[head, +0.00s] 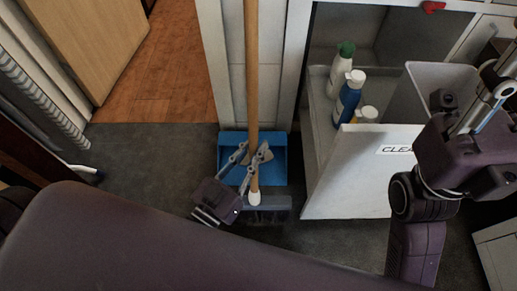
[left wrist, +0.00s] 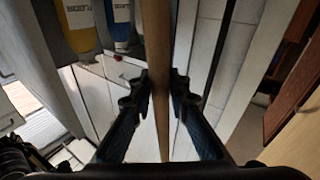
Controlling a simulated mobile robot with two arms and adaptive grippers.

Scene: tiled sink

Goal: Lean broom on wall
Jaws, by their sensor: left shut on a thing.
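The broom stands nearly upright in the head view, with a long wooden handle (head: 252,70), a white collar and a grey head (head: 270,203) low near the floor. My left gripper (head: 252,158) is shut on the lower handle, just above the collar. In the left wrist view the handle (left wrist: 155,40) runs between the two dark fingers (left wrist: 160,92). The white wall (head: 235,70) is behind the broom; whether the handle touches it I cannot tell. My right gripper (head: 490,95) is at the right, partly cut off, away from the broom.
A blue dustpan (head: 226,165) is behind the broom at the wall's foot. An open cabinet on the right holds several bottles (head: 347,95), and its white front (head: 350,180) juts out. A doorway with wooden floor (head: 165,65) is left.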

